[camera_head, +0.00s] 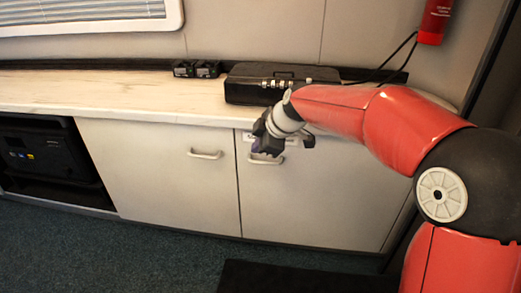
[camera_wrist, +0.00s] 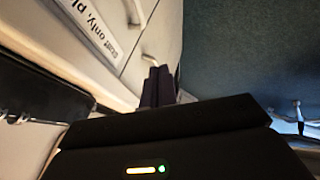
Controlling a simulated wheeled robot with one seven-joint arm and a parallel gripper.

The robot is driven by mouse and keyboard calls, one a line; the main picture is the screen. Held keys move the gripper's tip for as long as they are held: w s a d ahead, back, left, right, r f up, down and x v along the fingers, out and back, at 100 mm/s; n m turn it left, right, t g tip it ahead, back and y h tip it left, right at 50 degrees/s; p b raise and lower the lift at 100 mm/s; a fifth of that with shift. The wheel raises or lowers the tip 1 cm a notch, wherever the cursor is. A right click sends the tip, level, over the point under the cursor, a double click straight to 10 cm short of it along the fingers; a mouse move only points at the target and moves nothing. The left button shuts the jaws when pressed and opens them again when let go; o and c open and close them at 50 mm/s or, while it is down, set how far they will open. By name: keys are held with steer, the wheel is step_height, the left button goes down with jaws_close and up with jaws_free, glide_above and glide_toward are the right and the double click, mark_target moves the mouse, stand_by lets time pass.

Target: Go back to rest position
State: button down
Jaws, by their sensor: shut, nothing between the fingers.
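My red arm reaches in from the right in the head view. My gripper (camera_head: 268,148) hangs in front of the counter's front edge, before the right cabinet door. In the wrist view its dark fingers (camera_wrist: 158,87) are together, with nothing between them. Part of the right door's handle is hidden behind the gripper in the head view.
A black case (camera_head: 250,92) lies on the pale counter (camera_head: 110,97). A left door handle (camera_head: 205,155) sticks out. A red extinguisher (camera_head: 435,20) hangs at upper right.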

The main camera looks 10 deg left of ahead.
steer(key=s+a+v, duration=0.1)
steer(key=v, duration=0.6)
steer(key=s+d+m+t+h, duration=0.1)
steer(key=s+d+m+h, duration=0.3)
steer(key=s+d+m, duration=0.95)
steer(key=s+d+f+m+h, duration=0.1)
steer(key=s+d+f+m, duration=0.2)
steer(key=s+d, duration=0.2)
steer(key=s+d+f+m+h, duration=0.1)
steer(key=s+d+f+m, duration=0.3)
steer(key=s+d, duration=0.2)
steer(key=shift+s+d+t, duration=0.25)
steer(key=shift+d+t, duration=0.05)
steer(key=shift+d, duration=0.95)
steer(key=shift+r, duration=0.1)
